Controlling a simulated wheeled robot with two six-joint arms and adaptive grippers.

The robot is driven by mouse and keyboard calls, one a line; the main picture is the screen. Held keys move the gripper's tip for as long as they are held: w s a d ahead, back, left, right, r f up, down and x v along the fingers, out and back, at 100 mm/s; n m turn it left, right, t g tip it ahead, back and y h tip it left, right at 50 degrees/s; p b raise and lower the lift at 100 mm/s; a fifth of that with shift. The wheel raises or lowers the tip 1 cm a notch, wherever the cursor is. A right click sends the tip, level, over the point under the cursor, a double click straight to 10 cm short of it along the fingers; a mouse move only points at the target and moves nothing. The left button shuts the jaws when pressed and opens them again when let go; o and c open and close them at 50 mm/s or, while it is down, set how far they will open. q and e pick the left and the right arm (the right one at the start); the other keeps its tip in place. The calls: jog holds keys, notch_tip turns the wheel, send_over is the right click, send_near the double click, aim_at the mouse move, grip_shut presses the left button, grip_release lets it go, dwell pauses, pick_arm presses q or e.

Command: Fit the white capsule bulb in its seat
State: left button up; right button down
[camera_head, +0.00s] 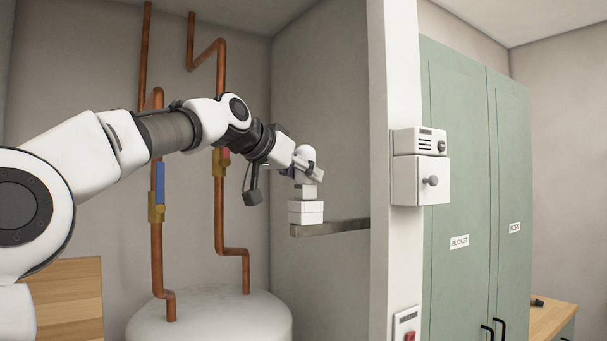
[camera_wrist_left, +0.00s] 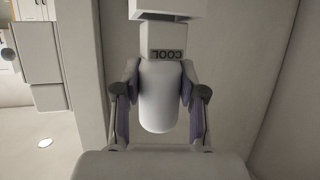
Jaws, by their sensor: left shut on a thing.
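The white capsule bulb (camera_wrist_left: 158,98) is upright between the two fingers of my left gripper (camera_wrist_left: 160,105) in the left wrist view, with its rounded end toward the camera. In the head view, the bulb (camera_head: 305,152) shows partly behind my left gripper (camera_head: 304,166). That gripper is shut on it. A small pale block (camera_head: 305,191) is directly below the bulb, over a white box (camera_head: 306,212). In the left wrist view, the block (camera_wrist_left: 167,55) reads "COOL", upside down. I cannot tell whether the bulb's lower end is seated. My right gripper is not in view.
The white box stands on a narrow grey ledge (camera_head: 345,228) against the alcove wall. Copper pipes (camera_head: 157,250) and a white tank (camera_head: 210,318) are to the left. A white pillar (camera_head: 385,270) and green cabinets (camera_head: 455,150) are to the right.

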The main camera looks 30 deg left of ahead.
pick_arm(q)
jog(key=shift+f+b, duration=0.95)
jog(key=shift+f, duration=0.05)
dwell(0.4)
jog(key=o, duration=1.2)
